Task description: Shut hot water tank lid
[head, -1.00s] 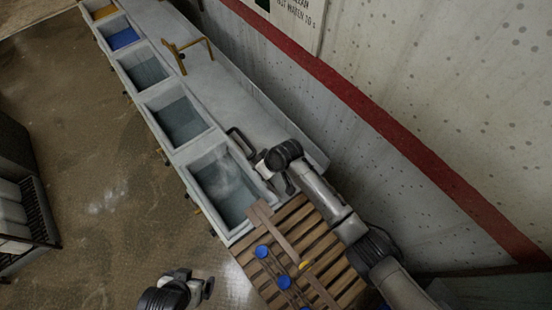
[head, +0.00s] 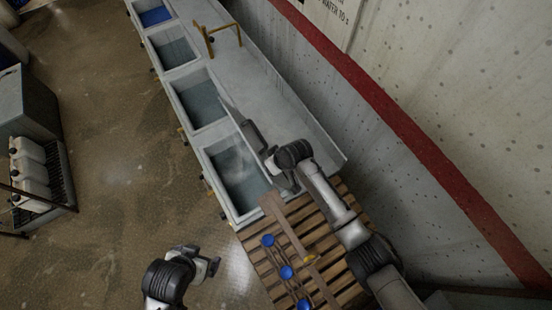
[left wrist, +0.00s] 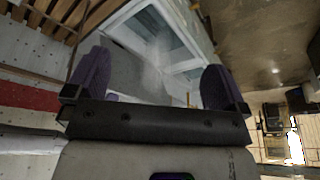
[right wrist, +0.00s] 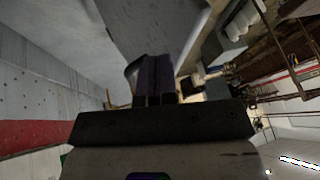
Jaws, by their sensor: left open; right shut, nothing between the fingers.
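The hot water tank (head: 235,178) is the nearest basin of the row in the head view, with steam over its water. My right gripper (head: 272,163) is shut and empty beside the lid; contact is unclear. My left gripper (head: 212,267) is open and empty, left of the pallet; its wrist view shows the tank (left wrist: 150,40) between the fingers.
A wooden pallet (head: 335,205) with blue-capped items (head: 287,272) lies at the tank's near end. More basins (head: 198,98) and a yellow bracket (head: 220,38) are farther along. A wall stands at right. A rack of white canisters (head: 28,165) is at left; the floor between is clear.

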